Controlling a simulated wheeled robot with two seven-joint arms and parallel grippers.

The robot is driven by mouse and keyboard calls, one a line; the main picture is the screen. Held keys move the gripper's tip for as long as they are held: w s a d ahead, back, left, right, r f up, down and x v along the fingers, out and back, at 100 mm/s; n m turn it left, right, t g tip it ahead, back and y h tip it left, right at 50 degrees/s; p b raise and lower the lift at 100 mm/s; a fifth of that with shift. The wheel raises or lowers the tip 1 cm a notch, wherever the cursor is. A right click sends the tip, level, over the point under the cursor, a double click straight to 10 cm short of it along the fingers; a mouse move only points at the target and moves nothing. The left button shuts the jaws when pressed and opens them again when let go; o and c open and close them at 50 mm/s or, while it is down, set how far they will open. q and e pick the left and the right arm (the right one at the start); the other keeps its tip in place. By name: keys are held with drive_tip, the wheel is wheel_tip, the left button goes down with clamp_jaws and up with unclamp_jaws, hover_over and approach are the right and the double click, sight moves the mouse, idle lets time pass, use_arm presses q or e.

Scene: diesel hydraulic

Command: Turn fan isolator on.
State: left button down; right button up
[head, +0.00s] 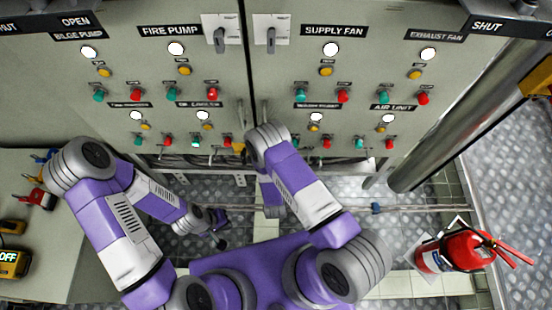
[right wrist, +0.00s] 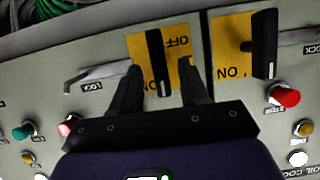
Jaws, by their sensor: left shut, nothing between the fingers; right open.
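In the right wrist view a rotary switch with a black handle (right wrist: 156,62) sits on a yellow plate (right wrist: 178,45) marked OFF, upside down in this view. The handle lies along the picture's vertical. My right gripper (right wrist: 160,68) is open, with one finger on each side of this handle and a gap visible on both sides. No label naming this switch as the fan isolator is legible. In the head view my right gripper is hidden behind its own arm. My left gripper (head: 218,232) is shut and empty, low, away from the panel.
A second black switch handle (right wrist: 264,43) on a yellow plate marked ON stands close to the right. A red button (right wrist: 284,95) and a grey lock lever (right wrist: 95,75) flank the switches. In the head view a fire extinguisher (head: 460,250) stands at right and a bench (head: 70,190) at left.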

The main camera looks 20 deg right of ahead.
drive_tip(key=v, duration=0.3)
drive_tip(key=shift+s+a+r+p, duration=0.1)
drive_tip(key=shift+s+r+p, duration=0.1)
drive_tip(key=shift+s+p, duration=0.15)
drive_tip(key=s+a+p, duration=0.1)
drive_tip(key=s+a, duration=0.1)
drive_tip(key=s, duration=0.5)
drive_tip(key=shift+s, duration=0.4)
drive_tip(key=shift+s+a+f, duration=0.1)
drive_tip(key=shift+a, duration=0.05)
